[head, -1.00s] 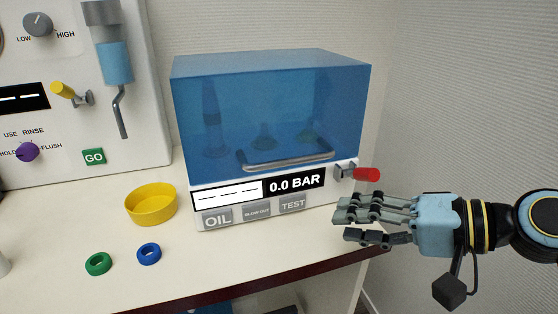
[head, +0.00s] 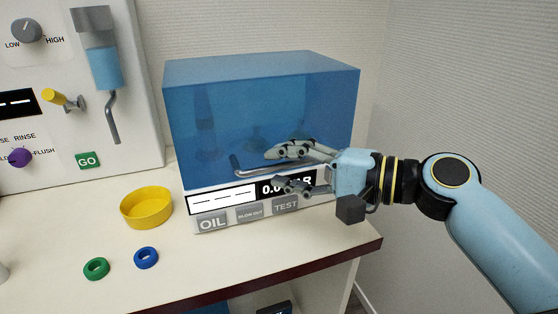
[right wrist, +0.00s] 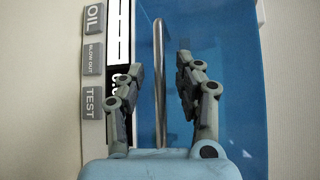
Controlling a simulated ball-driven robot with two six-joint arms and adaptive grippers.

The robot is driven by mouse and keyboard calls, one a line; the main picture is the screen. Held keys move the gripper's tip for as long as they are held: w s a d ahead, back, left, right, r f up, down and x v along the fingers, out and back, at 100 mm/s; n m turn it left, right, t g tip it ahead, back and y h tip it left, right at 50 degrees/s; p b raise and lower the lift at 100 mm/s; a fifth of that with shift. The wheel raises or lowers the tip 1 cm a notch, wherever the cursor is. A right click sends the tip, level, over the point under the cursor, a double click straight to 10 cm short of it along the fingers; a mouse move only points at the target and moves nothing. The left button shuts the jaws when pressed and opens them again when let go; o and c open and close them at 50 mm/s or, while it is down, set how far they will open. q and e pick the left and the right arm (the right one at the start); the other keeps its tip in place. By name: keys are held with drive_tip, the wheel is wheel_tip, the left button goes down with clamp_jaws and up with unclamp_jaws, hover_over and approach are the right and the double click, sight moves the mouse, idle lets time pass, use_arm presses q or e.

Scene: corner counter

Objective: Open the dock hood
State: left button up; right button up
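The dock hood (head: 240,120) is a translucent blue cover, closed over the white dock (head: 205,222). Its grey bar handle (head: 237,168) runs along the lower front edge; the right part is hidden behind my right gripper in the head view. My right gripper (head: 272,169) is open at the front of the hood, with one finger above the handle and one below. In the right wrist view the handle (right wrist: 160,70) stands between the two spread fingers (right wrist: 160,75), with gaps on both sides. My left gripper is not in view.
The dock front has OIL (head: 212,222), BLOW OUT and TEST buttons below a display. A yellow bowl (head: 146,207), a green ring (head: 96,268) and a blue ring (head: 146,257) lie left on the counter. A wash panel (head: 60,130) stands at left; a wall is at right.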

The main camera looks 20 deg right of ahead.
drive_tip(key=shift+w+a+f, duration=0.1)
drive_tip(key=shift+w+a, duration=0.35)
drive_tip(key=shift+a, duration=0.1)
clamp_jaws()
drive_tip(key=shift+f, duration=0.1)
